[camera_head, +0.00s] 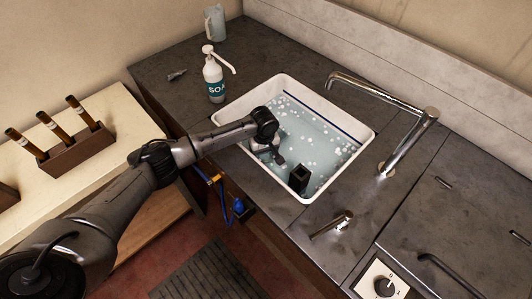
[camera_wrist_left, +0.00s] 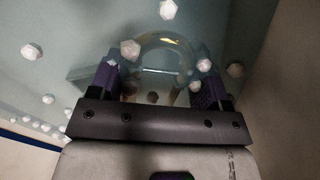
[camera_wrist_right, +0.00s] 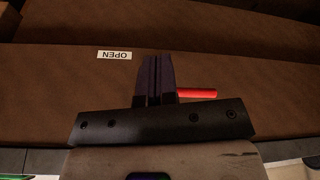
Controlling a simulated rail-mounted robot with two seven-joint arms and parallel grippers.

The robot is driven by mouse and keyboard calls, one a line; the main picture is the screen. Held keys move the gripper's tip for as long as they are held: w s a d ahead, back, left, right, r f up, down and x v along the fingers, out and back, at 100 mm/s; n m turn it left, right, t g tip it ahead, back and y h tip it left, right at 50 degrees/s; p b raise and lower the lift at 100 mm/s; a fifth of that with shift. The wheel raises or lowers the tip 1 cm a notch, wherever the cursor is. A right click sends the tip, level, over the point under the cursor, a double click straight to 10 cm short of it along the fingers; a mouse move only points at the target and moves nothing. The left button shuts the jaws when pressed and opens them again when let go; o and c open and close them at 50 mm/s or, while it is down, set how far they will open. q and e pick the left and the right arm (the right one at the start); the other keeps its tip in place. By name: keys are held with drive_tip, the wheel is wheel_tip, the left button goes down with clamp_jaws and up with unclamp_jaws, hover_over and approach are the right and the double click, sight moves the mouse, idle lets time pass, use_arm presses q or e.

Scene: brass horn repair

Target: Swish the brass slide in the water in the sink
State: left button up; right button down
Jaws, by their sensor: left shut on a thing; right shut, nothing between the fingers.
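The white sink (camera_head: 362,128) holds bluish water (camera_head: 325,135) with white foam bits on it. My left gripper (camera_head: 280,158) reaches down into the left part of the sink. In the left wrist view, my left gripper (camera_wrist_left: 160,88) is shut on the brass slide (camera_wrist_left: 172,42), whose pale curved tube shows between and beyond the fingers, seemingly in the water. The slide cannot be made out in the head view. My right gripper (camera_wrist_right: 157,80) is shut and empty, away from the sink, in front of a brown panel; it is out of the head view.
A dark block-like piece (camera_head: 299,178) stands in the sink near its front corner. A soap bottle (camera_head: 213,80) and a jug (camera_head: 215,22) stand behind left. The tap (camera_head: 400,130) is on the right. A red rod (camera_wrist_right: 197,93) lies beside my right fingers, near an OPEN label (camera_wrist_right: 114,55).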

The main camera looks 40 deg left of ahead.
idle(0.5)
use_arm(q)
drive_tip(key=shift+d, duration=0.15)
drive_tip(key=shift+d+p, duration=0.25)
drive_tip(key=shift+p, duration=0.2)
drive_tip(key=shift+s+d+p, duration=0.15)
drive_tip(key=shift+d+p, duration=0.5)
drive_tip(key=shift+d, duration=0.4)
drive_tip(key=shift+a, duration=0.2)
drive_tip(key=shift+a, duration=1.3)
